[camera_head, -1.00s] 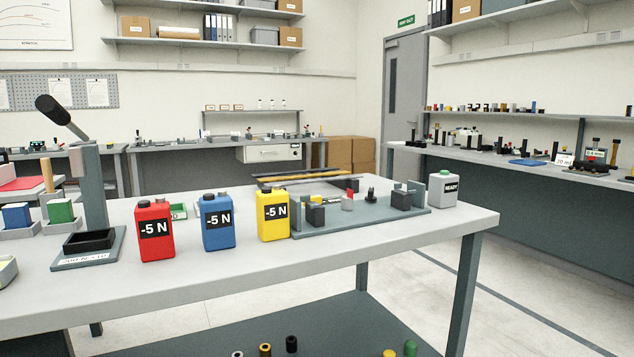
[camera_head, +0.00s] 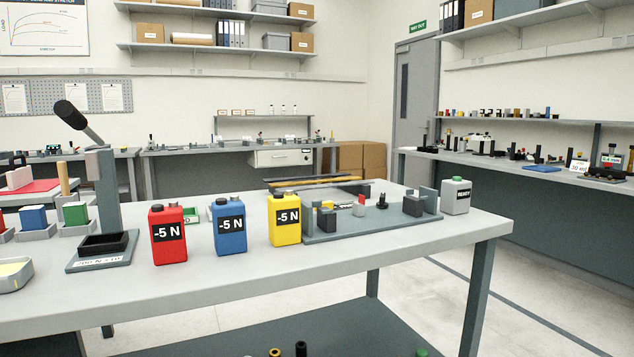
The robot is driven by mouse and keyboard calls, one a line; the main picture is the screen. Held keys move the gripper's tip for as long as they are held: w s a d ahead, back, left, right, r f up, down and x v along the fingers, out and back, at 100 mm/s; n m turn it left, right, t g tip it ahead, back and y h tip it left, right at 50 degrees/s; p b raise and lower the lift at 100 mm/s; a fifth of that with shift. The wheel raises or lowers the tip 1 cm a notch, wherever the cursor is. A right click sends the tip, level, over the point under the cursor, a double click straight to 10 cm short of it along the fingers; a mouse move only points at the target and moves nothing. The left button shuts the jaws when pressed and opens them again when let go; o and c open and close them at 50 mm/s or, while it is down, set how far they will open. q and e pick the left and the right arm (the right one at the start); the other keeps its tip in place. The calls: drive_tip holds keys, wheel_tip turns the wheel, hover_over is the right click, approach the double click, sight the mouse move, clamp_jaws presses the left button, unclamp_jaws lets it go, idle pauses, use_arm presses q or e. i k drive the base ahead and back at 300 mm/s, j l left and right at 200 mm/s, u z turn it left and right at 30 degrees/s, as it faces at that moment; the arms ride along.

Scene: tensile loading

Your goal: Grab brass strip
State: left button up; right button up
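A thin brass-coloured strip (camera_head: 318,181) lies near the back edge of the workbench (camera_head: 330,273), beside dark grey strips. The yellow bottle and the grey fixture (camera_head: 385,231) stand in front of it and partly hide that area. Neither of my grippers is in view, so nothing is seen touching the strip.
Red (camera_head: 168,250), blue (camera_head: 229,242) and yellow bottles (camera_head: 285,232) marked -5 N stand along the bench. A lever press (camera_head: 108,190) stands at the left. The front bench strip is clear.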

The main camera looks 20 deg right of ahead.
sight(287, 184)
drive_tip(key=z, duration=0.4)
drive_tip(key=l+z, duration=0.1)
drive_tip(key=z, duration=0.7)
drive_tip(key=i+z, duration=0.1)
drive_tip(key=z, duration=0.7)
drive_tip(key=i+l+z, duration=0.1)
drive_tip(key=i+z, duration=0.3)
drive_tip(key=i, duration=0.35)
drive_tip(key=i+j+z, duration=0.15)
drive_tip(key=i+z, duration=0.3)
drive_tip(key=i, duration=0.3)
drive_tip(key=i+l, duration=0.1)
drive_tip(key=i, duration=1.65)
drive_tip(key=i+u, duration=0.25)
drive_tip(key=u, duration=0.15)
drive_tip(key=i+j+u, duration=0.1)
drive_tip(key=i+u, duration=0.35)
drive_tip(key=u, duration=0.3)
drive_tip(key=i+l+u, duration=0.2)
drive_tip(key=u, duration=0.15)
drive_tip(key=i+j+u, duration=0.2)
drive_tip(key=i+u, duration=0.25)
drive_tip(key=i+j+u, duration=0.1)
drive_tip(key=i+u, duration=0.6)
drive_tip(key=u, duration=0.15)
drive_tip(key=i, duration=1.75)
